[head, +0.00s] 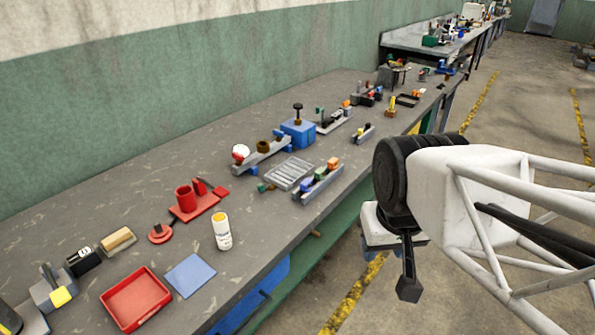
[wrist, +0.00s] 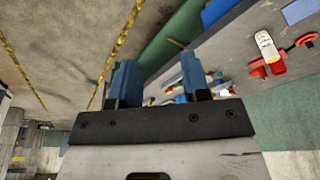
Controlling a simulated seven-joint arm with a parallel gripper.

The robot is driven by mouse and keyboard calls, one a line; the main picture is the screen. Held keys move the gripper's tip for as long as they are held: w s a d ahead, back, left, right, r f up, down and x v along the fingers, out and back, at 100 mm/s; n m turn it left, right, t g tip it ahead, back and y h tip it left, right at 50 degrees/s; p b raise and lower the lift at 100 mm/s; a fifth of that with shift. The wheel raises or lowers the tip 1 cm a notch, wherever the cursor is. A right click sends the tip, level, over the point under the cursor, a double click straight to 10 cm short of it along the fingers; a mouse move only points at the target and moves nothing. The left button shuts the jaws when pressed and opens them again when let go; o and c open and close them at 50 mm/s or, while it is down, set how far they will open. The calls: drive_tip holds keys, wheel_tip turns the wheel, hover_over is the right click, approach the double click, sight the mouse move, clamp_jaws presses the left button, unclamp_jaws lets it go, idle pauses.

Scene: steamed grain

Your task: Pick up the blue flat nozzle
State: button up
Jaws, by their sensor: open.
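A small blue piece (head: 308,186) sits in a grey rail rack (head: 322,183) near the bench's front edge, beside a green and an orange piece. It may be the blue flat nozzle, but it is too small to tell its shape. My gripper (wrist: 160,78) is open and empty, its two blue fingers apart in the wrist view.
On the bench (head: 120,200) stand a blue box (head: 298,134), a ribbed grey tray (head: 290,173), a white bottle (head: 222,232), a red holder (head: 195,203), a blue square (head: 190,275) and a red tray (head: 135,299). The floor aisle (head: 500,120) at right is open.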

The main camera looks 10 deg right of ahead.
drive_tip(key=o, duration=0.6)
drive_tip(key=w+a+f+m+y, duration=0.3)
drive_tip(key=w+m+y, duration=0.1)
drive_tip(key=w, duration=0.3)
drive_tip(key=w+a+f+m+g+y, duration=0.1)
drive_tip(key=w+a+f+m+y, duration=0.25)
drive_tip(key=w, duration=0.35)
drive_tip(key=w+a+f+m+y, duration=0.25)
drive_tip(key=w+m+y, duration=0.2)
drive_tip(key=w, duration=0.25)
drive_tip(key=m+t+y, duration=0.1)
drive_tip(key=m+t, duration=1)
drive_tip(key=m, duration=0.4)
approach(309, 184)
drive_tip(key=x, duration=0.3)
drive_tip(key=shift+w+a, duration=0.25)
drive_tip(key=shift+a, duration=0.05)
drive_tip(key=shift+x, duration=1.3)
